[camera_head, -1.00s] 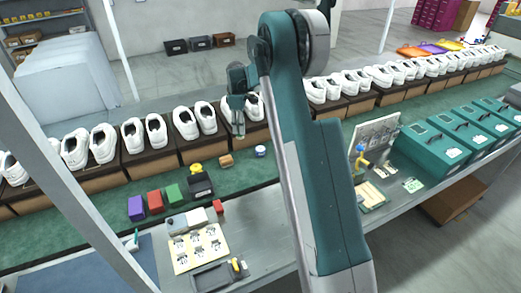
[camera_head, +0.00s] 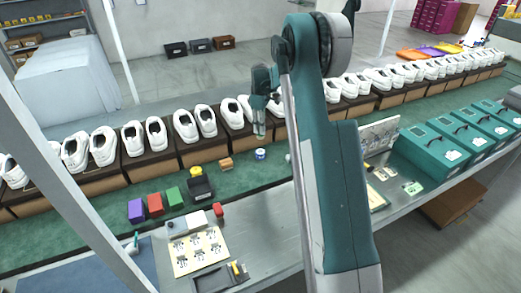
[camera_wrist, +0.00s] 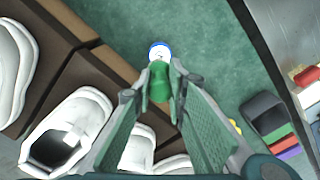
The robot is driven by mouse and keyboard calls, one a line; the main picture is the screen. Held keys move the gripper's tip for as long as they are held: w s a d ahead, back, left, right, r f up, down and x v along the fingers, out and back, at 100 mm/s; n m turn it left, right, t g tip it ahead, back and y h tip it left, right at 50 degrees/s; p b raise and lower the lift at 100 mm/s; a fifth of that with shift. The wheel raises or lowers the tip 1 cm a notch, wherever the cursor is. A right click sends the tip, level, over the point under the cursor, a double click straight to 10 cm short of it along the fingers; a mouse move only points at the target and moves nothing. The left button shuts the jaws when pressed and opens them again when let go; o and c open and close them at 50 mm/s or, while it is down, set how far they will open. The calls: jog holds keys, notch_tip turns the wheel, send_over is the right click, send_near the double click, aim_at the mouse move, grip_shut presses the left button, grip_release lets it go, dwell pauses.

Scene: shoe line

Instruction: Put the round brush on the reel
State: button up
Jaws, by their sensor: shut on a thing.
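My gripper (camera_head: 260,132) hangs in front of the shoe row in the head view. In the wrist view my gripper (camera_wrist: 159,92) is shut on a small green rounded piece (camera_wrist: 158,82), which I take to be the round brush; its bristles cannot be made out. A short round white and blue piece, which I take to be the reel (camera_head: 260,154), stands on the green surface just below the gripper in the head view. The reel also shows in the wrist view (camera_wrist: 160,50), just beyond the fingertips.
White shoes (camera_head: 186,125) on brown boxes line the back. A brown block (camera_head: 226,164), a black container (camera_head: 199,188) and purple, red and green blocks (camera_head: 174,195) lie left of the reel. Teal cases (camera_head: 440,146) stand at right. Green surface around the reel is clear.

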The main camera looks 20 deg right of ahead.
aim_at(261, 137)
jog(key=shift+f, duration=3)
jog(key=shift+f, duration=0.1)
jog(key=shift+f+b, duration=0.35)
jog(key=shift+f, duration=1.4)
jog(key=shift+f, duration=0.15)
jog(key=o, duration=0.9)
jog(key=shift+c, duration=0.2)
notch_tip(261, 137, up, 12)
jog(key=shift+r+p, duration=0.15)
jog(key=shift+p, duration=0.25)
